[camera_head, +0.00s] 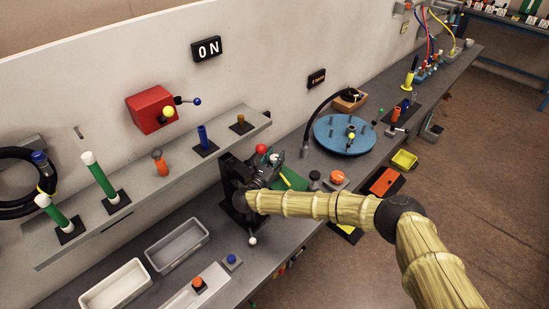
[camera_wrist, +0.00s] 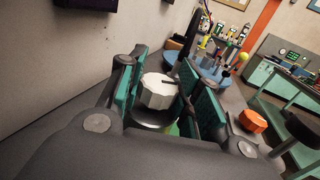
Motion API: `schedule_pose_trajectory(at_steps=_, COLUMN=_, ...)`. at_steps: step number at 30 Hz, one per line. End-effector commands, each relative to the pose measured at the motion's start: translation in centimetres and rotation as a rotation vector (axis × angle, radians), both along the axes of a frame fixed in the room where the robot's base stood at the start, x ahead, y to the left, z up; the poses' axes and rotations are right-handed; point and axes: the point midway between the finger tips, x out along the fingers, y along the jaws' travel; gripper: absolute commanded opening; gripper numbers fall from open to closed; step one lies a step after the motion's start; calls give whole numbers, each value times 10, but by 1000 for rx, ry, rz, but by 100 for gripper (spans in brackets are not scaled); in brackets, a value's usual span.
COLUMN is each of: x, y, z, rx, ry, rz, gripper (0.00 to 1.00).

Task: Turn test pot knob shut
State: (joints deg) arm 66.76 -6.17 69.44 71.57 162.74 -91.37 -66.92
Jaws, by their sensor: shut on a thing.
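The test pot knob (camera_wrist: 158,92) is a white, many-sided knob with a dark pointer line on its top, seen in the middle of the wrist view. It sits on a dark round base. My gripper (camera_wrist: 165,86) has its teal-padded fingers on either side of the knob and is shut on it. In the head view my gripper (camera_head: 277,163) is low over the bench beside a green piece (camera_head: 291,180), and the knob is mostly hidden there by the fingers. The lower part of the pot is hidden by my gripper.
A red ball-topped lever (camera_head: 261,149) stands close behind my gripper. An orange button (camera_head: 337,177) and a blue round plate (camera_head: 345,135) lie to the right. A shelf (camera_head: 180,178) with posts is at the left. Two trays (camera_head: 117,287) lie in front of it.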

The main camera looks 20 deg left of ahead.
Motion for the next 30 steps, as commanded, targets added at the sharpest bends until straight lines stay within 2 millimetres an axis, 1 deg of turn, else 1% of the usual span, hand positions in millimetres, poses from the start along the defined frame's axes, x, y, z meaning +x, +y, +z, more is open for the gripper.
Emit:
schedule_pose_trajectory(at_steps=14, x=2, y=-1, z=3, rx=1, ry=-4, rz=-16, gripper=10)
schedule_pose_trajectory(at_steps=15, x=2, y=-1, z=3, rx=1, ry=-4, rz=-16, gripper=37)
schedule_pose_trajectory(at_steps=17, x=2, y=-1, z=3, rx=1, ry=-4, rz=-15, gripper=48)
schedule_pose_trajectory(at_steps=18, x=2, y=-1, z=2, rx=1, ry=-4, rz=-15, gripper=56)
schedule_pose_trajectory(at_steps=27, x=0, y=0, z=1, rx=1, ry=-2, rz=-13, gripper=56)
schedule_pose_trajectory(at_steps=30, x=-4, y=0, z=1, rx=1, ry=-1, rz=-12, gripper=56)
